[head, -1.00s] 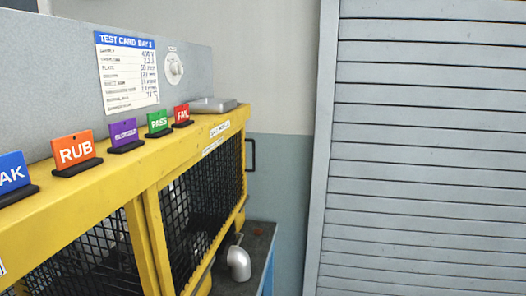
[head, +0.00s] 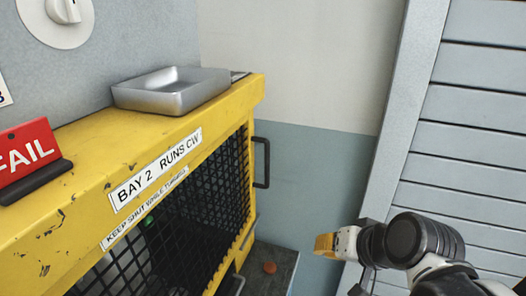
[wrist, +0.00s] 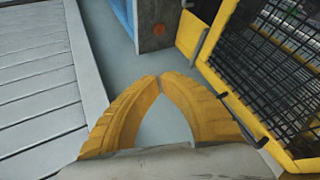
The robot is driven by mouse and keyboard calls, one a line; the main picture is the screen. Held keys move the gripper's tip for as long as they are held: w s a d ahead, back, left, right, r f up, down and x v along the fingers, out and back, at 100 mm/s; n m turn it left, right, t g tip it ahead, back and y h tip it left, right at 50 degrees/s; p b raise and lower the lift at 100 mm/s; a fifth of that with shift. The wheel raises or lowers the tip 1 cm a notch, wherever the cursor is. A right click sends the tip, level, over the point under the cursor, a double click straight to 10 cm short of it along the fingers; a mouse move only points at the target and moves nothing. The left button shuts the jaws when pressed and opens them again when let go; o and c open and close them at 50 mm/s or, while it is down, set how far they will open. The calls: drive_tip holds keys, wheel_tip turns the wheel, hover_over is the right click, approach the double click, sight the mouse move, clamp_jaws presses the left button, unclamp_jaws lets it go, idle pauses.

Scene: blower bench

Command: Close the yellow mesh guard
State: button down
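The yellow mesh guard (head: 205,185) is on the front of a yellow bench enclosure at the left of the head view. Its black mesh and yellow frame also show at the right of the wrist view (wrist: 275,50). A dark handle (head: 262,163) stands out near the far end of the front. How far the guard stands open is hard to tell. My gripper (head: 325,245) is right of and below the handle, apart from the guard. In the wrist view its yellow fingers (wrist: 160,78) come together at the tips, with nothing between them.
A metal tray (head: 172,90) and a red FAIL sign (head: 28,155) stand on the yellow top. A grey slatted shutter (head: 470,150) is at the right. Bare floor (wrist: 118,45) shows between shutter and bench in the wrist view. A small reddish disc (head: 269,267) lies low by the bench.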

drive_tip(key=w+a+r+m+t+y+p, duration=0.2)
drive_tip(key=w+r+m+t+y, duration=0.15)
drive_tip(key=w+r, duration=0.4)
drive_tip(key=w+a+r+m+t+y+p, duration=0.1)
drive_tip(key=w+r+m+t+y+p, duration=0.25)
drive_tip(key=w, duration=0.65)
drive_tip(key=shift+m+g+y, duration=0.3)
drive_tip(key=shift+g+y, duration=0.2)
drive_tip(key=shift+y, duration=0.3)
drive_tip(key=b+x, duration=0.1)
drive_tip(key=x, duration=0.2)
drive_tip(key=b+x, duration=0.1)
drive_tip(key=x, duration=0.2)
drive_tip(key=b+x, duration=0.1)
drive_tip(key=x, duration=0.3)
drive_tip(key=shift+s+a+b, duration=0.25)
drive_tip(key=shift+s+b, duration=0.05)
drive_tip(key=shift+b, duration=0.1)
drive_tip(key=s, duration=0.4)
drive_tip(key=shift+a+r+b, duration=0.15)
drive_tip(key=shift+b, duration=0.25)
